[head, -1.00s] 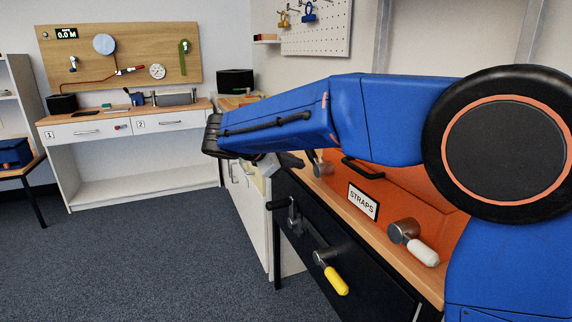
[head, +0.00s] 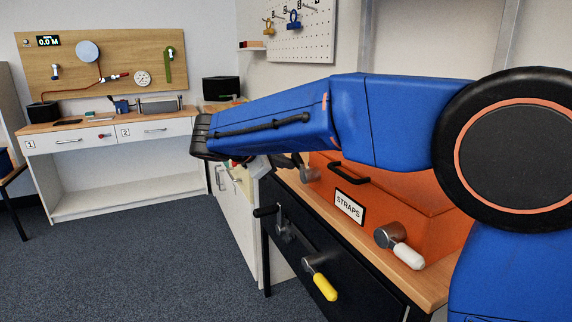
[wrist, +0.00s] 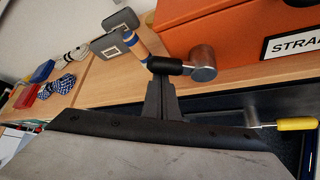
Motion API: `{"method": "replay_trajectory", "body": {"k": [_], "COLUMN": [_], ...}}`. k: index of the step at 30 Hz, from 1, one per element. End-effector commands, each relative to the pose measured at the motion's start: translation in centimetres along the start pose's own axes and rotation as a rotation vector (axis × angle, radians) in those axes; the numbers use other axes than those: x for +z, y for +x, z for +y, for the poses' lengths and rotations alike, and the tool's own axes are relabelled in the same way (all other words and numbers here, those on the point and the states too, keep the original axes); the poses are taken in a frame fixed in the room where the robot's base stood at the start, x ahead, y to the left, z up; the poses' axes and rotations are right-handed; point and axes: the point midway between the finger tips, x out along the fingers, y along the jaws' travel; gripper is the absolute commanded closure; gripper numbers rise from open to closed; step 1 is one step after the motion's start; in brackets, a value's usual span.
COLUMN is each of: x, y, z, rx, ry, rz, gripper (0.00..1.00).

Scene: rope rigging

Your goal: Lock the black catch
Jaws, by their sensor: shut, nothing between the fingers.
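A catch with a round metal hub (wrist: 203,63) and a black grip (wrist: 166,66) sits at the left end of the orange box's front. Its grip points left in the wrist view. My gripper (wrist: 162,82) is shut and empty, its fingertips right at the black grip; I cannot tell whether they touch it. In the head view the hub (head: 310,173) shows just beyond my forearm, which hides most of my gripper.
The orange box (head: 395,200) labelled STRAPS has a white-handled catch (head: 407,255). A yellow-handled catch (head: 324,286) is on the drawer front.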

Motion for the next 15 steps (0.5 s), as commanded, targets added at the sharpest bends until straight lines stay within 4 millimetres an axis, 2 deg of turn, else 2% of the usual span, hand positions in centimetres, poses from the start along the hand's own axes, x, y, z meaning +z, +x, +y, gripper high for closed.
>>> {"method": "replay_trajectory", "body": {"k": [15], "x": [0.95], "y": [-0.59], "z": [0.00], "rx": [0.093], "ry": [0.136], "rz": [-0.001], "gripper": [1.00]}}
